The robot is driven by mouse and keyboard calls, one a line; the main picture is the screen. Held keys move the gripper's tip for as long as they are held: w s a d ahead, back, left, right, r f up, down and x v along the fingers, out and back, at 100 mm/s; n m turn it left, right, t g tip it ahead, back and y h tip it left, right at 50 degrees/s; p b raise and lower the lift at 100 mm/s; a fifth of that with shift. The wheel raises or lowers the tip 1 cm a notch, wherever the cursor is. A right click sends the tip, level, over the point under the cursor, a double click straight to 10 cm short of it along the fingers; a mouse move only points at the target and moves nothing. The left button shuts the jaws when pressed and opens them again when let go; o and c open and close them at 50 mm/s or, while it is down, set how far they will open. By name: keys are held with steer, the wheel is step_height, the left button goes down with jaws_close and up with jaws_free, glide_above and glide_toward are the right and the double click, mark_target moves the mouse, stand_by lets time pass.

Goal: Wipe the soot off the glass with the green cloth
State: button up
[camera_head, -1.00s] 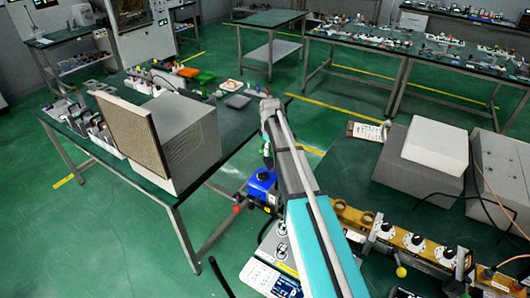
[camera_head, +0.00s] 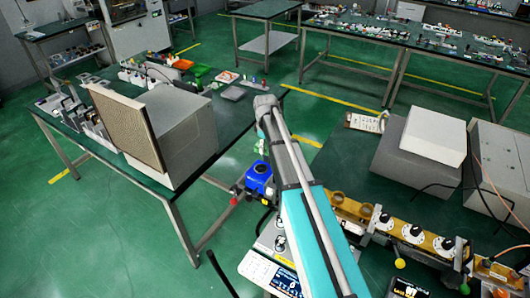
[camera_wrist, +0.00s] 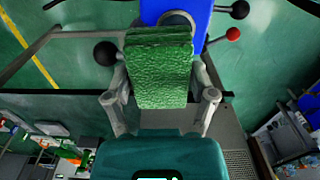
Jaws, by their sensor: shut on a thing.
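The green cloth (camera_wrist: 160,68) is a thick, textured green pad in the middle of the wrist view. My gripper (camera_wrist: 162,92) is shut on it, with one grey finger on each side. Behind the pad's top edge is a blue device (camera_wrist: 190,14) with a dark round part, partly hidden by the pad. The blue device also shows in the head view (camera_head: 259,178), just left of my teal arm. I cannot tell whether the pad touches it. I cannot make out the sooty glass in either view.
A large grey box with a mesh panel (camera_head: 125,127) stands on the left table. A red knob (camera_wrist: 233,34) and a black knob (camera_wrist: 106,53) stick out near the blue device. Grey boxes (camera_head: 433,135) and a brass-coloured rail with dials (camera_head: 408,232) are at right.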

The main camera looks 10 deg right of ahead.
steer(key=s, duration=0.2)
steer(key=shift+s+a+f+m, duration=0.25)
steer(key=shift+s+a+m, duration=0.1)
steer(key=shift+m, duration=0.05)
